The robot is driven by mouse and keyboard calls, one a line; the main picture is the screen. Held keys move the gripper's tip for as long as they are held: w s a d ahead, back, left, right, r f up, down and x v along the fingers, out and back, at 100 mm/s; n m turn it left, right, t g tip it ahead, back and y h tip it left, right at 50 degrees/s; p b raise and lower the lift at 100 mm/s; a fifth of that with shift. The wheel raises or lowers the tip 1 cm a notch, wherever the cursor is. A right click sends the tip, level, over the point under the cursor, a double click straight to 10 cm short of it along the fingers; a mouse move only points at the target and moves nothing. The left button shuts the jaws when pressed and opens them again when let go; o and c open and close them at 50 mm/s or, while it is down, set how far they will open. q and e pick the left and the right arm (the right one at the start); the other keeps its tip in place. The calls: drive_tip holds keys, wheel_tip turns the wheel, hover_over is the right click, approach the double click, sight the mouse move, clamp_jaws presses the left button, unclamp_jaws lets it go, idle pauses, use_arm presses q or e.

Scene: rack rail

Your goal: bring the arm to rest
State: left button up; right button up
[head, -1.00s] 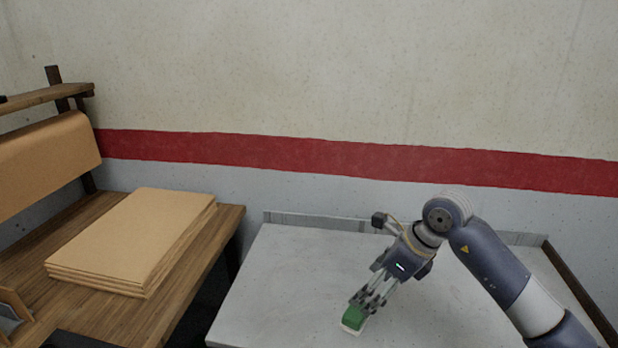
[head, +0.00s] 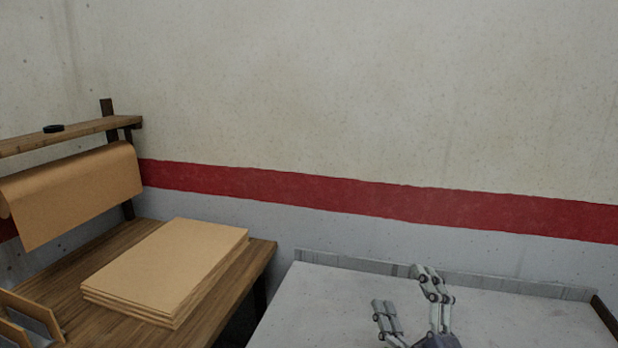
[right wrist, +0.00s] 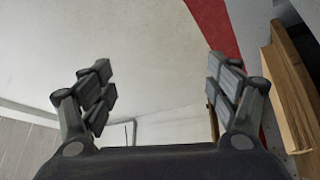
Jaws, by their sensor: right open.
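My right gripper (head: 400,292) shows at the bottom of the head view, in front of the grey-white tabletop (head: 520,318). Its two fingers stand apart and point upward, with nothing between them. In the right wrist view the same gripper (right wrist: 160,82) has its fingers spread wide, with only wall behind the gap. Most of my right arm is below the head view's edge. My left gripper is not in view.
A wooden table (head: 233,292) at the left bears a stack of brown cardboard sheets (head: 170,265). Behind it hangs a roll of brown paper (head: 75,195) under a wooden shelf (head: 60,136) with a small black ring (head: 53,128). A concrete wall with a red stripe (head: 400,200) closes the back.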

drive_tip(key=s+d+f+m+g+h, duration=0.2)
drive_tip(key=s+f+m+g, duration=0.1)
drive_tip(key=f, duration=0.3)
drive_tip(key=s+d+f+m+g+h, duration=0.2)
drive_tip(key=s+f+m+g, duration=0.1)
drive_tip(key=f, duration=0.4)
drive_tip(key=s+d+f+m+g+h, duration=0.1)
drive_tip(key=s+d+f+m+g, duration=0.2)
drive_tip(key=f, duration=0.4)
drive_tip(key=shift+s+d+f+m+h, duration=0.1)
drive_tip(key=shift+s+m+h, duration=0.05)
drive_tip(key=shift+m+h, duration=0.3)
drive_tip(key=s+a+f+m+g+y, duration=0.1)
drive_tip(key=s+a+f+g, duration=0.1)
drive_tip(key=s+f+g, duration=0.5)
drive_tip(key=s+a+f+m+g+y, duration=0.15)
drive_tip(key=s+f, duration=0.35)
drive_tip(key=s, duration=0.7)
wheel_tip(320, 180, down, 25)
drive_tip(key=s+g, duration=0.1)
drive_tip(key=g, duration=0.1)
drive_tip(key=s+d+f, duration=0.3)
drive_tip(key=s+f, duration=1.3)
drive_tip(key=s, duration=0.1)
drive_tip(key=shift+g, duration=0.35)
drive_tip(key=shift+s+d+f, duration=0.1)
